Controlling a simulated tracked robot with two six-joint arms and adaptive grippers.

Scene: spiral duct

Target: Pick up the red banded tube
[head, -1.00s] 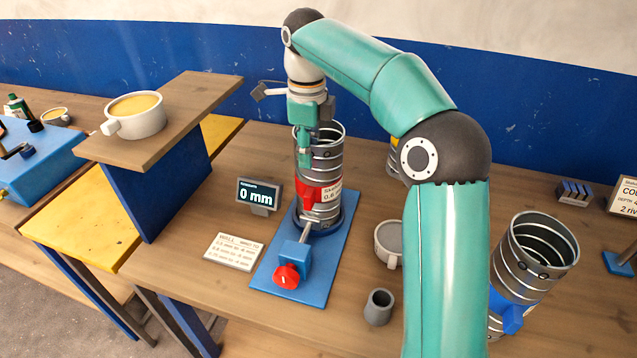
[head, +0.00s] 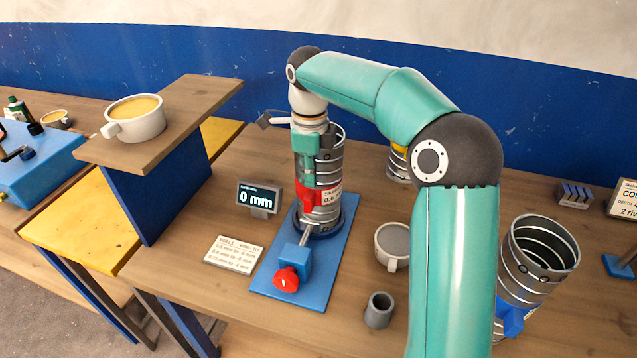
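The red banded tube (head: 328,161) is a ribbed metal spiral duct with a red band (head: 312,194) and a white label, partly hidden by my gripper. It stands upright in a round blue seat on a blue base plate (head: 263,286). My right gripper (head: 304,170) points down at the tube's near left side, its visible finger overlapping the wall just above the red band. The other finger is hidden, so I cannot tell whether it grips the wall. My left gripper is out of view.
A red knob (head: 286,279) sits on the plate's front. A display (head: 259,197) reads 0 mm. A blue-banded tube (head: 538,252) stands right, a yellow-banded one (head: 399,166) behind my arm. A grey mug (head: 391,246) and small cup (head: 379,310) stand between. A raised shelf (head: 192,110) stands left.

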